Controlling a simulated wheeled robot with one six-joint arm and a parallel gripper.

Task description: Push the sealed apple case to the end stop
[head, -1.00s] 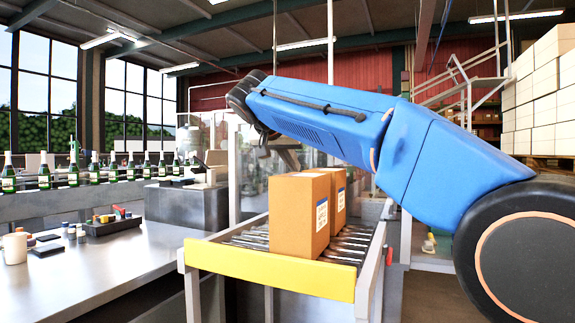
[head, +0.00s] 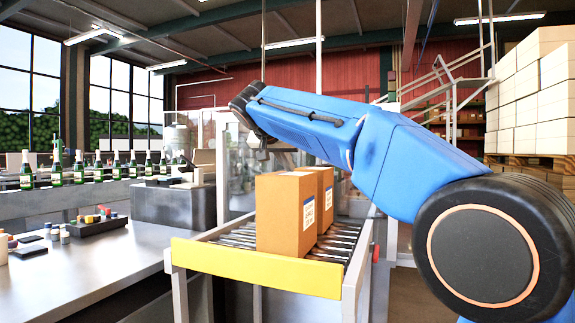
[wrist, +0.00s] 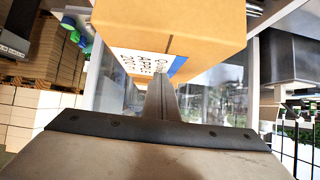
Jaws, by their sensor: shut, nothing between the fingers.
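Two brown cardboard cases stand upright on the roller conveyor (head: 330,243), one close behind the other. The near case (head: 283,215) has a white and blue label on its right side and stands close to the yellow end stop (head: 255,267); whether they touch is unclear. The far case (head: 327,190) is partly hidden by it. In the wrist view, my shut, empty gripper (wrist: 161,84) is close to a labelled case (wrist: 180,30). I cannot tell which case this is or whether the fingers touch it. In the head view the gripper is hidden.
A steel bench (head: 95,262) with a dark tray (head: 95,225) of small items lies left of the conveyor. Green bottles (head: 78,168) stand in a row at the back left. Pale boxes (head: 535,95) are stacked on a pallet at right. My blue arm reaches over the conveyor's right side.

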